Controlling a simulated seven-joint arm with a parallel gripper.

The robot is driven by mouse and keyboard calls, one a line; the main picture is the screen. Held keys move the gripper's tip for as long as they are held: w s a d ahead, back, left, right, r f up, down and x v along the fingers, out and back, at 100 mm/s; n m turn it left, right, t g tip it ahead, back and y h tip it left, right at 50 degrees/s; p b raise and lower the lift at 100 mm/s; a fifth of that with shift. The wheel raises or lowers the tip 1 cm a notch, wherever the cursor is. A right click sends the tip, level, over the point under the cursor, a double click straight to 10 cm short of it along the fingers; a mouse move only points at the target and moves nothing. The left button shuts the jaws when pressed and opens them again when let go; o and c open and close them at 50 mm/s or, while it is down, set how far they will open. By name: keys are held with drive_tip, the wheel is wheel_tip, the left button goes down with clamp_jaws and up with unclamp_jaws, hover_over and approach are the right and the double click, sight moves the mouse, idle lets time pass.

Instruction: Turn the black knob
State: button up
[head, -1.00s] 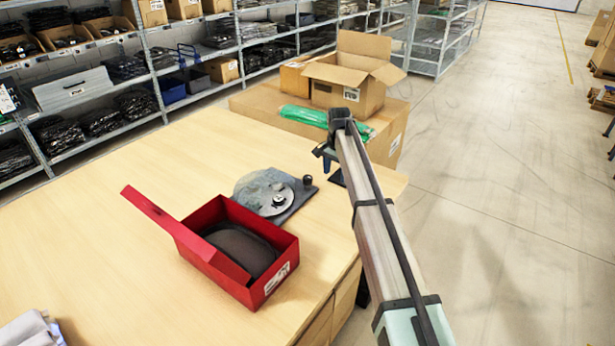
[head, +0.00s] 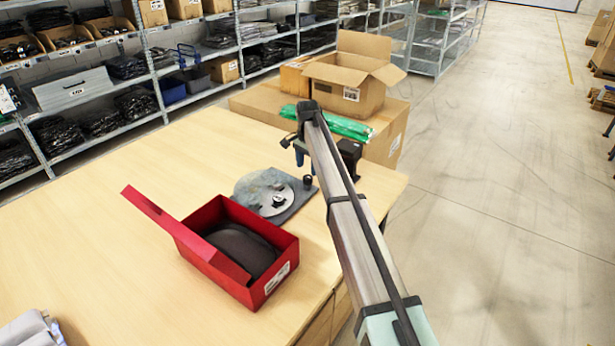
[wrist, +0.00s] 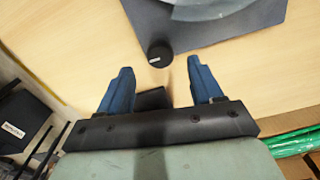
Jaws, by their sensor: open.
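The black knob (head: 308,181) stands at the corner of a grey plate with a round metal disc (head: 268,190) on the wooden table. In the wrist view the small round black knob (wrist: 159,54) shows beside the grey plate (wrist: 215,30), ahead of my gripper and roughly between its fingers in the picture. My gripper (head: 303,163) is above and just behind the knob in the head view, apart from it. Its two blue fingers (wrist: 157,88) are spread with nothing between them.
An open red box (head: 220,262) with a dark item inside stands in front of the plate. A black device (head: 349,156) is right of my gripper. A cardboard box (head: 345,85) and a green package (head: 345,124) sit behind.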

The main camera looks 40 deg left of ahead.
sight(307, 177)
drive_tip(key=shift+f, duration=2.55)
drive_tip(key=shift+c, duration=0.5)
drive_tip(key=c, duration=1)
